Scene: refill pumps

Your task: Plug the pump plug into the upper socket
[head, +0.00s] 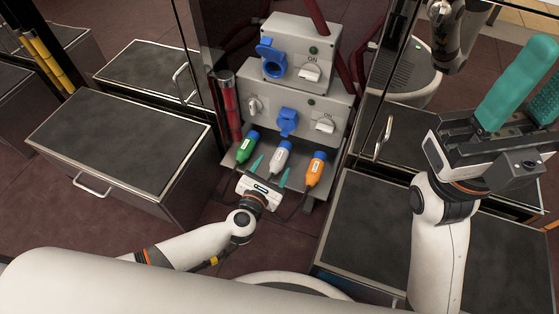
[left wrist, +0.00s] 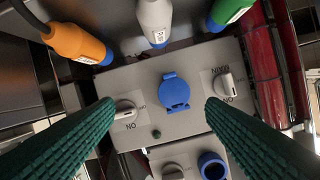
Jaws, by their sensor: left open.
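Three plugs stand in a row on the ledge: green (head: 246,147), light grey (head: 279,158) and orange (head: 316,168). The frames do not show which is the pump plug. The upper socket (head: 272,64) is blue, on the upper grey box, with its lid raised; it also shows at the bottom of the left wrist view (left wrist: 212,166). My left gripper (head: 271,169) is open and empty, its fingertips either side of the grey plug's lower end in the head view. In the left wrist view the grey plug (left wrist: 156,20) is at the top. My right gripper (head: 525,80) looks open and empty, far right.
The lower box has a blue socket with its lid down (head: 287,122) and a rotary switch (head: 325,123). Another switch (head: 310,72) is beside the upper socket. A red cylinder (head: 226,105) stands left of the boxes. Dark-topped cabinets (head: 120,140) flank the panel.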

